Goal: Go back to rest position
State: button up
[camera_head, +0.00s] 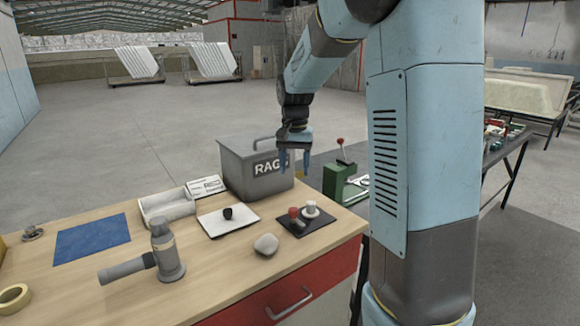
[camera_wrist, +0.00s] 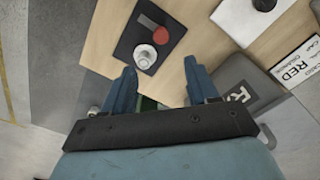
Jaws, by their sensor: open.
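My gripper (camera_head: 295,160) hangs pointing down in front of the grey RAGS box (camera_head: 238,172) at the back right of the workbench (camera_head: 100,214). Its two blue fingers are apart with nothing between them. In the wrist view my gripper (camera_wrist: 162,92) is also open and empty. Beyond its fingertips lies a dark mat (camera_wrist: 125,42) with a white-capped item (camera_wrist: 145,56) and a red-topped item (camera_wrist: 161,36). The RAGS box (camera_wrist: 240,85) shows to the right of the fingers. My upper arm fills the right of the head view and hides part of the floor and benches behind.
On the workbench are a white sheet with a black cap (camera_head: 228,213), a rounded grey lump (camera_head: 266,244), a grey tool (camera_head: 165,250), a blue cloth (camera_head: 92,239) and a tape roll (camera_head: 14,298). A green device (camera_head: 340,180) with a red-knobbed lever stands right of the box. Open floor lies behind.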

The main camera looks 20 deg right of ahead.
jog(key=shift+s, duration=0.1)
jog(key=s+r+n+t, duration=0.2)
jog(key=s+r, duration=0.1)
jog(key=s, duration=1.1)
jog(key=s+a+r+n+t, duration=0.1)
jog(key=s+r+n+t, duration=0.2)
jog(key=s, duration=1.1)
jog(key=shift+a+r+n+t, duration=0.25)
jog(key=shift+r+n+t, duration=0.05)
jog(key=shift+r, duration=0.35)
jog(key=shift+c, duration=0.3)
